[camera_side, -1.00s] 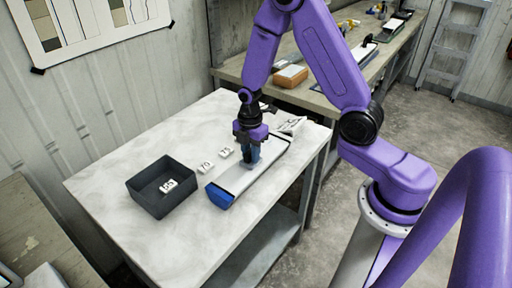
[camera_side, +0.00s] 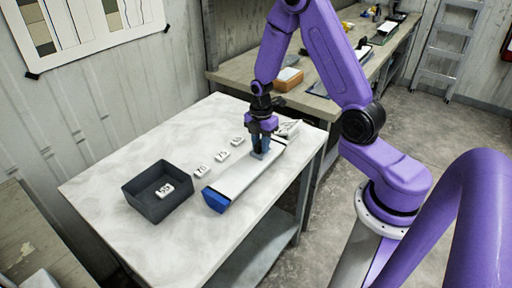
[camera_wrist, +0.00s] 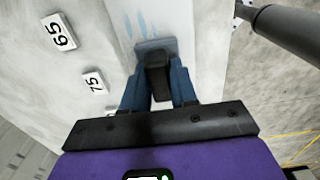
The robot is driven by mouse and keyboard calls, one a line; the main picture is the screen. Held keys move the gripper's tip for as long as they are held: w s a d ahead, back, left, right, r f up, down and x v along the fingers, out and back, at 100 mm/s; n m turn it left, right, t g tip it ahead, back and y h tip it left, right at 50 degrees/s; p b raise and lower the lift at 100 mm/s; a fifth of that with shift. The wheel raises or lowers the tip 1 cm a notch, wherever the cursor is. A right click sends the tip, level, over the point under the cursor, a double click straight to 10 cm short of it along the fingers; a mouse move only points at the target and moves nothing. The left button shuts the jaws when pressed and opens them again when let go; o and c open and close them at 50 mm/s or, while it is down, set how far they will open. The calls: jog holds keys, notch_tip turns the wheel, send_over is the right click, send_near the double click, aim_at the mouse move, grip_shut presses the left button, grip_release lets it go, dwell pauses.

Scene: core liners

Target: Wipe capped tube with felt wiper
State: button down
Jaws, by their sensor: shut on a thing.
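The capped tube (camera_side: 238,178) is a long pale piece lying on the table, with a blue cap (camera_side: 215,200) at its near left end. In the wrist view the tube (camera_wrist: 125,15) runs away from me and carries light blue streaks. My gripper (camera_side: 260,148) is low over the far part of the tube. Its blue fingers (camera_wrist: 157,88) are shut on the dark handle of the felt wiper (camera_wrist: 155,60). The wiper's grey-blue pad is at the tube's surface; whether it presses there I cannot tell. The tube's far end is partly hidden behind my gripper.
A dark open box (camera_side: 158,208) with a white number tag inside stands left of the tube. Several number tags, including 65 (camera_wrist: 58,32) and 75 (camera_wrist: 95,82), lie beside the tube. A white item (camera_side: 289,128) lies at its far end. The table's front left is clear.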

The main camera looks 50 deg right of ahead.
jog(key=shift+d, duration=3.15)
jog(key=shift+a, duration=7.25)
notch_tip(320, 180, up, 8)
